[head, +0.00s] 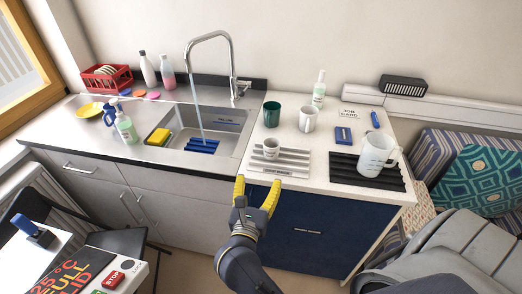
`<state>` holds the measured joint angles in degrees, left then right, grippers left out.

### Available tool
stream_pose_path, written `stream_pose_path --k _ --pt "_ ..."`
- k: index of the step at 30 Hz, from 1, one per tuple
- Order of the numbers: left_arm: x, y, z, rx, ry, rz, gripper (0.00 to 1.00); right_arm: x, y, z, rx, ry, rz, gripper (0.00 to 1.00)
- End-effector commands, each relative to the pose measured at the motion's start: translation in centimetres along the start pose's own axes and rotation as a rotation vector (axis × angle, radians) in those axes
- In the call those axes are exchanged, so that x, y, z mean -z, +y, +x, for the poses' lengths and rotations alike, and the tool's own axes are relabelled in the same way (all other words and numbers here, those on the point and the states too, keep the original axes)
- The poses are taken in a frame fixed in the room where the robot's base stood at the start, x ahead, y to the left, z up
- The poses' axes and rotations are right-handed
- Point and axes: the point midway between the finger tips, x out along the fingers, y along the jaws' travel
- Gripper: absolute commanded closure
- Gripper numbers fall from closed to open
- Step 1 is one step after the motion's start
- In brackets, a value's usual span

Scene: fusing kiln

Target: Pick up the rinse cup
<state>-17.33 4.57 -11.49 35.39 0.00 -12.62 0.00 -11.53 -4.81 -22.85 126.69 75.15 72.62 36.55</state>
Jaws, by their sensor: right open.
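Several cups stand on the white counter right of the sink, and I cannot tell from markings which is the rinse cup. A large white jug (375,153) stands on a black ribbed mat (344,170). My right gripper (257,191), with yellow fingers, is open and empty, in front of the counter edge and just below the tray in the picture. My left gripper is not in view.
The sink (221,119), with running water, a yellow sponge (159,136) and a blue rack, is left of the cups. A soap bottle (319,90) and a blue item (343,135) stand or lie behind. A bench with cushions (487,182) is at right.

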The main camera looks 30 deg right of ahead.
Motion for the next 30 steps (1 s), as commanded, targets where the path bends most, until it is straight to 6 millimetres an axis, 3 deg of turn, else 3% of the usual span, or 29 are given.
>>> stream_pose_path --k 5,21,30 --pt "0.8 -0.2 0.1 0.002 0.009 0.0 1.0 0.4 -0.3 1.2 0.014 0.014 0.042 0.26" --pt "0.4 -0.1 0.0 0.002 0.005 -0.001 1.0 0.5 -0.4 10.3 0.014 0.012 0.037 0.26" --pt "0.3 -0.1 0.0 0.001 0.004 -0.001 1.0 0.6 -0.4 12.2 0.013 0.013 0.037 0.26"
